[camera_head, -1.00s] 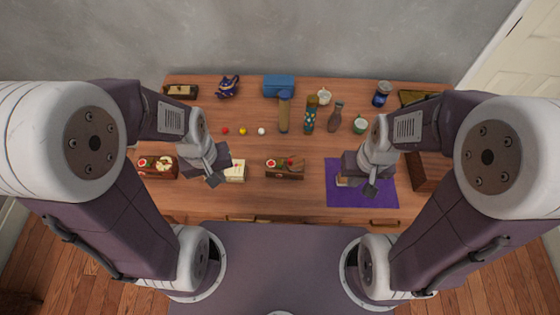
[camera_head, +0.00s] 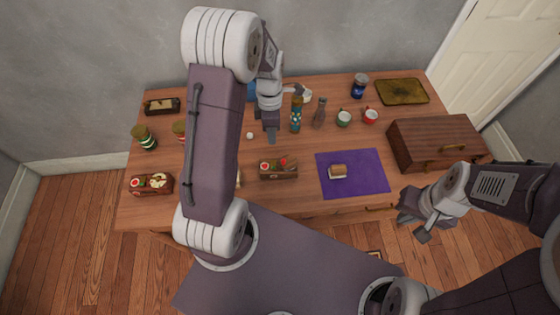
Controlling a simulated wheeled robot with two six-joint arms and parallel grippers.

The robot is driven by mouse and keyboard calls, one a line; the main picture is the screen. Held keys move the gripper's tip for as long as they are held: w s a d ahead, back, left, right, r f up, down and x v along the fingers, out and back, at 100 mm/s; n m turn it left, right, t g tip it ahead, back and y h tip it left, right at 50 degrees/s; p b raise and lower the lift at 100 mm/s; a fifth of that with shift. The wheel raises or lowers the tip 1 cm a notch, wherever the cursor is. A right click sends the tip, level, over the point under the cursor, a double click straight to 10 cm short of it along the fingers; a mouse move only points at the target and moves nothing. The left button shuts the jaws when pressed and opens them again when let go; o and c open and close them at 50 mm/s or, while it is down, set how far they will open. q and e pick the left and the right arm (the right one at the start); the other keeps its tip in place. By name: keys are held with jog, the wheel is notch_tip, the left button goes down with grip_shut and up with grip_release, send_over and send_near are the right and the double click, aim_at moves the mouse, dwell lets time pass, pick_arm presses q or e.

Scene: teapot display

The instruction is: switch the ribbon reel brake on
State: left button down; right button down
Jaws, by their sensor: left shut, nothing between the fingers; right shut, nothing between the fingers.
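No part is readably marked as the ribbon reel brake, so I cannot tell which thing it is. A small wooden box (camera_head: 279,170) with a red-and-white round piece and a red part on top sits at the front middle of the table. Another wooden box (camera_head: 151,184), with a red round piece and a cream disc on top, sits at the front left. My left gripper (camera_head: 271,132) is shut and empty, pointing down above the table, behind the middle box in the picture. My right gripper (camera_head: 411,226) is shut and empty near the table's front right edge.
A purple mat (camera_head: 372,184) bears a small brown block (camera_head: 338,171). A wooden chest (camera_head: 438,142) stands right. Bottles, cups (camera_head: 343,118) and a blue jar (camera_head: 359,86) stand at the back. My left arm hides part of the table's left half.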

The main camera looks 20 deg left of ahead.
pick_arm(q)
send_near(273, 168)
jog(key=f, duration=0.6)
jog(key=shift+s+d+f, duration=0.2)
jog(key=shift+s+f, duration=0.1)
jog(key=shift+f, duration=0.1)
jog(key=shift+s+f, duration=0.1)
jog(key=shift+f, duration=0.1)
dwell(0.3)
